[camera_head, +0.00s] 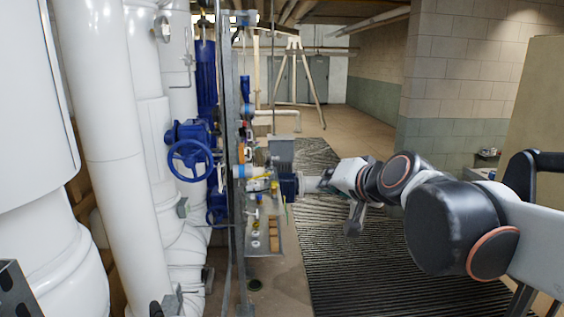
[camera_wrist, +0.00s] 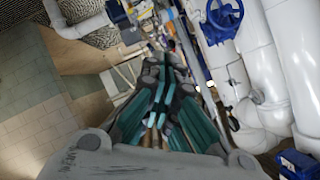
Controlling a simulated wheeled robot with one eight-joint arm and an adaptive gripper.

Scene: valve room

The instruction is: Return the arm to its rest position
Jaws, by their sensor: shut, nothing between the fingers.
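My arm reaches in from the right side of the head view, bent at dark joints with orange rings, and extends left across the walkway. My gripper (camera_head: 312,184) is at its far end, beside the pipework and a narrow shelf of small parts (camera_head: 262,230). In the wrist view my gripper (camera_wrist: 162,85) has its dark fingers with teal links drawn together, with nothing held. Its tips are small and hard to make out in the head view.
Large white pipes (camera_head: 110,130) fill the left, with a blue handwheel valve (camera_head: 190,160); a blue handwheel also shows in the wrist view (camera_wrist: 224,18). A ribbed dark mat (camera_head: 390,265) covers the floor. A block wall (camera_head: 455,90) stands at right. Open floor lies beyond.

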